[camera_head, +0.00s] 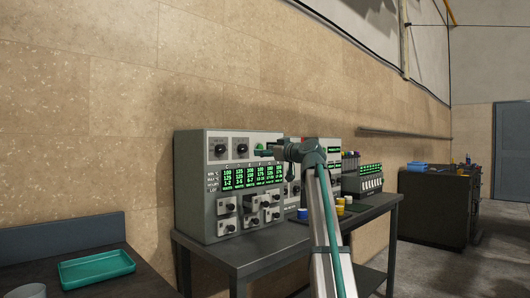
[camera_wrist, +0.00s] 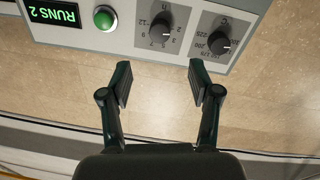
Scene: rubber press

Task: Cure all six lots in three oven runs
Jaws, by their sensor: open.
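The grey oven control box (camera_head: 195,190) stands on the dark bench. Its upper panel has a temperature knob (camera_head: 221,150), an hours knob (camera_head: 242,148) and a green button. In the wrist view, upside down, I see the RUNS 2 display (camera_wrist: 58,12), the green button (camera_wrist: 105,18), the hours dial (camera_wrist: 166,35) and the temperature dial (camera_wrist: 219,45). My gripper (camera_wrist: 160,83) is open and empty, its fingertips just short of the panel edge. In the head view my gripper (camera_head: 266,153) is by the panel's right part.
A blue cup (camera_head: 302,213) and yellow cups (camera_head: 340,207) stand on the bench beside my arm. My arm hides part of a second grey unit. A rack unit (camera_head: 370,182) with green displays stands farther right. A teal tray (camera_head: 97,268) lies on the left table.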

